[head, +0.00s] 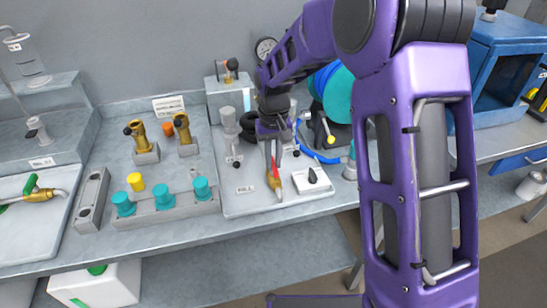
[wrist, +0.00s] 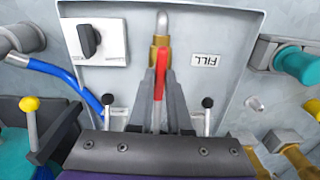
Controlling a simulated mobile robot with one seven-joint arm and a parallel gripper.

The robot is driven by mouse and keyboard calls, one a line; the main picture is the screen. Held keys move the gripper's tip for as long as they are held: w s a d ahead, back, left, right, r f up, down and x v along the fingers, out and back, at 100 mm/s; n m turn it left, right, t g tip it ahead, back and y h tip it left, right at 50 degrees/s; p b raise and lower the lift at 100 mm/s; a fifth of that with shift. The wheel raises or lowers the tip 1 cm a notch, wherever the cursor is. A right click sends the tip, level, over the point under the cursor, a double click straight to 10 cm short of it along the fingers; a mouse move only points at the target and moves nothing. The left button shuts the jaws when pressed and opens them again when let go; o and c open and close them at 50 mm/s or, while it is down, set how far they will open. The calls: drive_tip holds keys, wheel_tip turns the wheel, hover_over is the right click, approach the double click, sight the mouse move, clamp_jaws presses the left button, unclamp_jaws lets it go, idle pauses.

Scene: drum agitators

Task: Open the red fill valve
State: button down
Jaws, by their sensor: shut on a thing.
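The red fill valve handle (head: 275,174) sits on a brass valve body (head: 275,186) at the front of the grey panel. In the wrist view the red handle (wrist: 160,82) points back toward my gripper, roughly in line with the brass body (wrist: 160,46) and its bent metal spout (wrist: 162,22). My gripper (wrist: 158,80) has one finger on each side of the handle and is shut on it. In the head view my gripper (head: 272,158) reaches down from above, and my arm hides part of the panel. A FILL label (wrist: 206,61) shows upside down beside the valve.
A white box with a black knob (head: 312,178) stands close right of the valve. A blue hose (head: 318,157) and a yellow-knobbed lever (head: 331,140) are behind it. Teal-capped fittings (head: 163,197) stand left. A green-handled valve (head: 31,186) lies far left.

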sight(274, 163)
drive_tip(key=shift+n, duration=0.4)
drive_tip(key=c, duration=0.9)
unclamp_jaws()
drive_tip(key=shift+o, duration=0.2)
drive_tip(key=shift+r, duration=0.1)
wheel_tip(274, 163, up, 17)
drive_tip(key=p, duration=0.1)
drive_tip(key=shift+r+p, duration=0.15)
drive_tip(key=shift+p, duration=0.25)
